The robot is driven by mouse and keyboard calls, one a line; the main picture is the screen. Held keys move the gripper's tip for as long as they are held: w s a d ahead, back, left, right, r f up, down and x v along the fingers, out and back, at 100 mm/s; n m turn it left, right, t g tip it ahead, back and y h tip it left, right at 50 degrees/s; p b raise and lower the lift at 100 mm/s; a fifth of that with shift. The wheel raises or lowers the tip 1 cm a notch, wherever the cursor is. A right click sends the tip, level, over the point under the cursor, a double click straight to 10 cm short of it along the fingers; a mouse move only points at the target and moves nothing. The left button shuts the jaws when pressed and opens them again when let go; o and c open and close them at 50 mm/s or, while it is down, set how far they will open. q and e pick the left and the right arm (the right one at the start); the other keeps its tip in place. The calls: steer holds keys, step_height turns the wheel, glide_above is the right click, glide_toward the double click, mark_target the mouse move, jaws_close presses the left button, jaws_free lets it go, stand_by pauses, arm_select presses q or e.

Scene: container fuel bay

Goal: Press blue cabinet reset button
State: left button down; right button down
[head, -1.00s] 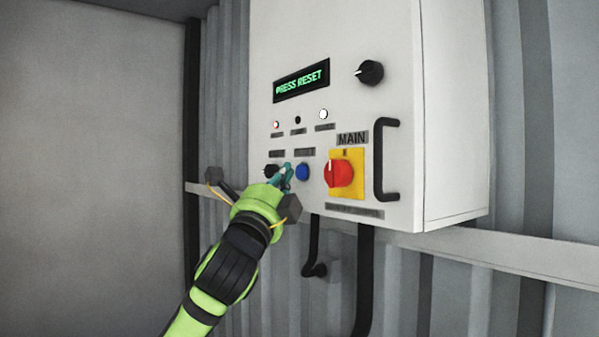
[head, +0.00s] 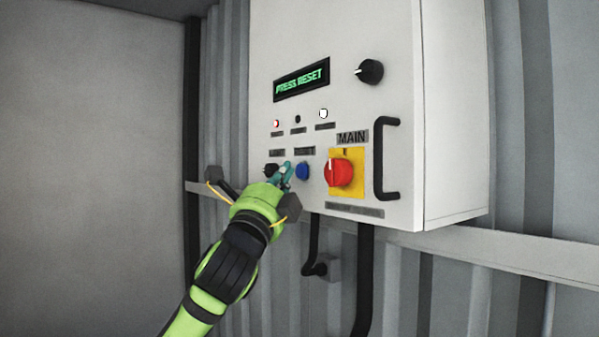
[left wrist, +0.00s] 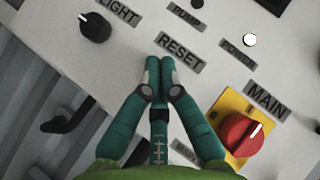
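The blue reset button (head: 302,172) is on the lower front of the white cabinet (head: 390,60), left of the red main switch. My left gripper (head: 285,170) is in front of the panel, just left of the button in the head view. In the left wrist view its teal fingers (left wrist: 159,72) are closed together, with nothing seen between them, and point just below the RESET label (left wrist: 181,52). The button is hidden behind the fingers there, and I cannot tell whether they touch it. The display (head: 301,80) reads "PRESS RESET". My right gripper is not in view.
The red main switch (head: 339,173) on its yellow plate and a black handle (head: 385,158) are to the right. A black LIGHT knob (left wrist: 95,27) is left of the fingers. Black conduits (head: 364,280) hang below the cabinet. A rail (head: 500,252) runs along the corrugated wall.

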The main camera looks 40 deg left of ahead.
arm_select(q)
steer(key=shift+w, duration=0.2)
steer(key=shift+w+d+p, duration=0.15)
steer(key=shift+w+p, duration=0.1)
steer(key=shift+p, duration=0.05)
steer(key=shift+w+d, duration=0.1)
steer(key=shift+w, duration=0.3)
stand_by(0.6)
steer(key=shift+s, duration=0.15)
steer(key=shift+s+a, duration=0.2)
steer(key=shift+s, duration=0.4)
